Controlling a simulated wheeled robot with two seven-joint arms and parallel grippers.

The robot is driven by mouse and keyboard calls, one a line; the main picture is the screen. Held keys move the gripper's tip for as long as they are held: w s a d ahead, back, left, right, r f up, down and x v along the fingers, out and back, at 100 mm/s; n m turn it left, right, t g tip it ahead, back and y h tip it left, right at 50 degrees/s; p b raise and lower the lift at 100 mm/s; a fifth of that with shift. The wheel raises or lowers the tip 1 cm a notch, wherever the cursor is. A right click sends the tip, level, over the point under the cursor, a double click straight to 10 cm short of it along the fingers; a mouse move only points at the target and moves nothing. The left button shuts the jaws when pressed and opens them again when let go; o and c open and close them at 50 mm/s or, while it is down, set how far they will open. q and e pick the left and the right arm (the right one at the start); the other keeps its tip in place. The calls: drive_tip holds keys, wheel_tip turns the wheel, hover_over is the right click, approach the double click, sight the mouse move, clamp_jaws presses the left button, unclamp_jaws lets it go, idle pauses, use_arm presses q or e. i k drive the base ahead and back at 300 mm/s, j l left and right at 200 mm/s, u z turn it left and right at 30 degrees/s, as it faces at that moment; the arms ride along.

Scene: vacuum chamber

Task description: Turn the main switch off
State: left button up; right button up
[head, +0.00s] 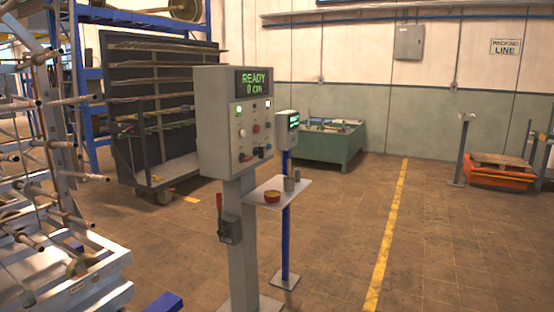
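A dark switch box (230,230) with a red lever (219,202) is mounted on the post below the cabinet. The lever points up. No label is readable, so I cannot tell for certain that this is the main switch. Neither of my grippers is in view.
A second, smaller display unit (287,130) stands behind on a blue pole. Metal racks (60,220) crowd the left.

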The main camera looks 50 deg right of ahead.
sight(244, 158)
drive_tip(key=z, duration=1.55)
drive_tip(key=i+l, duration=0.95)
drive_tip(key=i+l+u, duration=0.1)
drive_tip(key=i+l, duration=0.35)
drive_tip(key=l, duration=0.2)
drive_tip(key=i+l, duration=0.45)
drive_tip(key=i+l+u, duration=0.1)
drive_tip(key=i+l, duration=0.35)
drive_tip(key=l, duration=0.2)
